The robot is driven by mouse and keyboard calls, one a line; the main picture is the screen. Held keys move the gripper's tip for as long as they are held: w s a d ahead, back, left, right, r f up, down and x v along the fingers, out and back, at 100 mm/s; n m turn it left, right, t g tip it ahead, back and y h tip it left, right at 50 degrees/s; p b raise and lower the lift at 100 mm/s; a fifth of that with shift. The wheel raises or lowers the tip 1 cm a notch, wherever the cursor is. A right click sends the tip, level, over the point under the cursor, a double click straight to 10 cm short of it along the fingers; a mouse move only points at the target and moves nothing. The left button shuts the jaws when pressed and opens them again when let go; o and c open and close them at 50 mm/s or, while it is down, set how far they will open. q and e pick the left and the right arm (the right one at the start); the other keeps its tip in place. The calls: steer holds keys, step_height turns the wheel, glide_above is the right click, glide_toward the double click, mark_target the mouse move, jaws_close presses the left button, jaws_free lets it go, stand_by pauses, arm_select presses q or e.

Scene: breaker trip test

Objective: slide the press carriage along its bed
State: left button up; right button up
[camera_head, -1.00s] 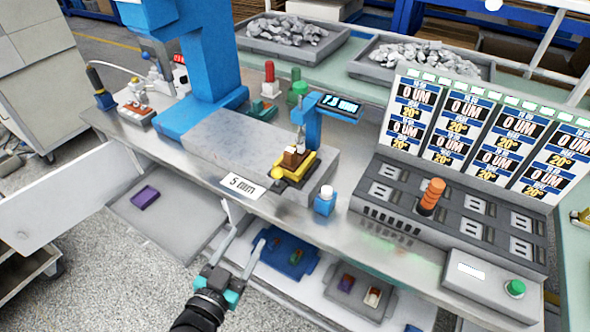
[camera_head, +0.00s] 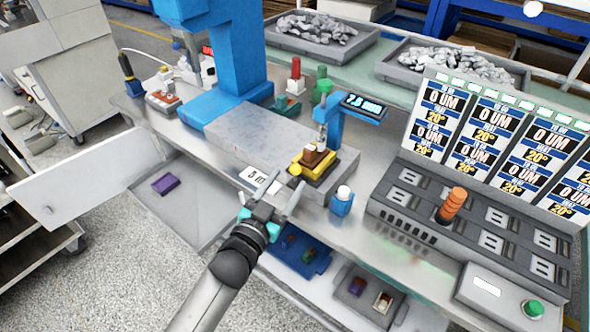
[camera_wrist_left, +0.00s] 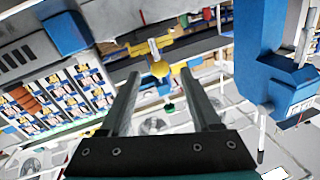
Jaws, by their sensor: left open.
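The press carriage (camera_head: 314,166) is a yellow block with a brown piece on top. It sits at the right end of the long grey bed (camera_head: 242,136), under a small blue gauge stand (camera_head: 337,122). A yellow ball knob (camera_head: 295,169) sticks out from its near-left side. My left gripper (camera_head: 272,190) is open and empty, just in front of the bench edge, short of the knob. In the left wrist view the knob (camera_wrist_left: 160,69) appears between the two open fingers (camera_wrist_left: 160,78), apart from both. My right gripper does not show.
A small blue bottle (camera_head: 342,201) stands right of the carriage. A white label card (camera_head: 260,180) lies at the bench edge, partly behind a finger. The tall blue press (camera_head: 231,60) stands left. A grey panel with an orange stack (camera_head: 452,205) is at right.

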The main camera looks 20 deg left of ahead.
mark_target(295, 170)
arm_select(q)
steer(key=shift+w+d, duration=0.2)
steer(key=shift+w, duration=1.05)
steer(key=shift+w+d, duration=0.2)
steer(key=shift+w, duration=1.05)
jaws_close()
